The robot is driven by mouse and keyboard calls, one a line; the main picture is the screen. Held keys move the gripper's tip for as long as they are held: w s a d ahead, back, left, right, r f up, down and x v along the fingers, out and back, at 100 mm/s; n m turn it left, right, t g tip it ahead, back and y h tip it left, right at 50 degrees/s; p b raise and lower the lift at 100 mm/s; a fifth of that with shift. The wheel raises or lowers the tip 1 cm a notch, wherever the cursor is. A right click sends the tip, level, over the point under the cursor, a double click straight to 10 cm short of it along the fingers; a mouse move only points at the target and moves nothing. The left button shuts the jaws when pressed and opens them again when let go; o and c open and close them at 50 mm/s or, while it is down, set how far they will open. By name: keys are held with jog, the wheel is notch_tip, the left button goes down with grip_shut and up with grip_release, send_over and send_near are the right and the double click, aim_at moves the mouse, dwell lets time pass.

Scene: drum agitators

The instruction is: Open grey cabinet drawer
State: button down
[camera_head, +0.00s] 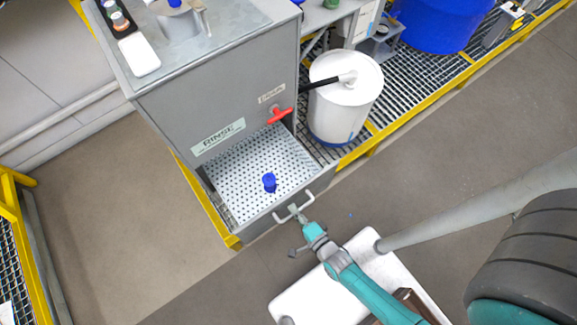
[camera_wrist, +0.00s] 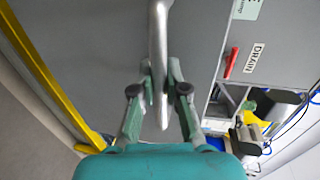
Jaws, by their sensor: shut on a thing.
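The grey cabinet (camera_head: 222,105) carries a RINSE label and a red handle (camera_head: 280,116) beside a smaller label. Its drawer (camera_head: 262,222) is pulled out, showing a perforated light floor with a small blue object (camera_head: 269,182) on it. A pale bar handle (camera_head: 284,214) is on the drawer front. My gripper (camera_head: 297,213) is at this handle. In the wrist view, the fingers of my gripper (camera_wrist: 160,92) are closed around the metal handle bar (camera_wrist: 159,60). The drawer's inside is not visible in the wrist view.
A white drum (camera_head: 345,100) stands right of the cabinet on a grated platform with a yellow edge (camera_head: 400,130). A blue drum (camera_head: 440,22) is at the top right. A yellow rail (camera_head: 15,195) is at far left. Bare floor (camera_head: 110,215) lies left of the drawer.

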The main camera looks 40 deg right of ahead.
jog(key=shift+s, duration=0.45)
jog(key=c, duration=1.2)
grip_release()
jog(key=shift+r, duration=0.1)
